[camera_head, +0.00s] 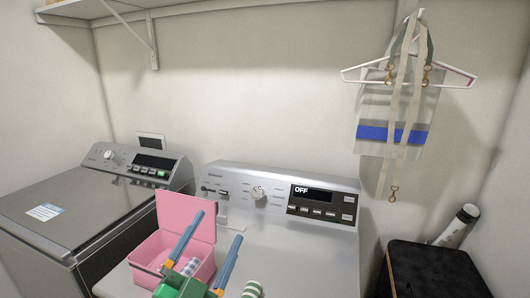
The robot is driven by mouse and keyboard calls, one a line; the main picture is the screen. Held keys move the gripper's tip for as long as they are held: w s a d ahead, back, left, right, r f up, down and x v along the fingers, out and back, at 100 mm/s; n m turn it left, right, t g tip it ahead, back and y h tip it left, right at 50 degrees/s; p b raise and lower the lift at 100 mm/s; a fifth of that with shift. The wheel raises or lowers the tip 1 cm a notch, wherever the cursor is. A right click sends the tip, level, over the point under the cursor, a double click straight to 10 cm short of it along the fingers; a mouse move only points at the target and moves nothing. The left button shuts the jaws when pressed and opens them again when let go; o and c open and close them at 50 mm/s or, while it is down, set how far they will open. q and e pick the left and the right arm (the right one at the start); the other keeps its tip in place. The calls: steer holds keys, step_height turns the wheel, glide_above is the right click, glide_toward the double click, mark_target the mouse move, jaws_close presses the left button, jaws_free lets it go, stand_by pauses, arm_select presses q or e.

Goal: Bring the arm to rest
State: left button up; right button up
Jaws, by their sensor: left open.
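My left gripper (217,226) is at the lower middle of the head view, over the front part of the washer top. Its two blue-grey fingers are spread apart, with nothing between them. Its green body is cut off by the bottom edge. My right gripper is not in view. The top-load washer (300,255) stands in the middle with its lid down and its panel reading OFF.
A pink box (186,215) with its lid up stands on the washer, beside and partly behind my left gripper. A striped green and white object (253,289) is at the bottom edge. Another machine (60,215) stands left. A black-topped stand (430,270) is right.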

arm_select(q)
steer(key=s+a+f+n+g+y, duration=0.2)
steer(key=a+f+n+g, duration=0.1)
steer(key=f, duration=0.4)
steer(key=s+a+f+n+g+y, duration=0.2)
steer(key=s+f+g+y, duration=0.1)
steer(key=f, duration=0.4)
steer(key=s+a+f+n+g+y, duration=0.2)
steer(key=a+f+n+g, duration=0.1)
steer(key=f, duration=0.5)
steer(key=s+f+n+g, duration=0.2)
steer(key=s+f+g, duration=0.7)
steer(key=s, duration=0.6)
step_height(320, 180, down, 23)
steer(key=s+b, duration=0.3)
steer(key=b, duration=0.3)
steer(key=s+a+f+g+b, duration=0.1)
steer(key=s+f+b, duration=0.3)
steer(key=s+f, duration=0.8)
step_height(320, 180, down, 3)
steer(key=shift+a+f+m+g, duration=0.2)
steer(key=shift+a+m+g, duration=0.15)
steer(key=shift+a, duration=0.25)
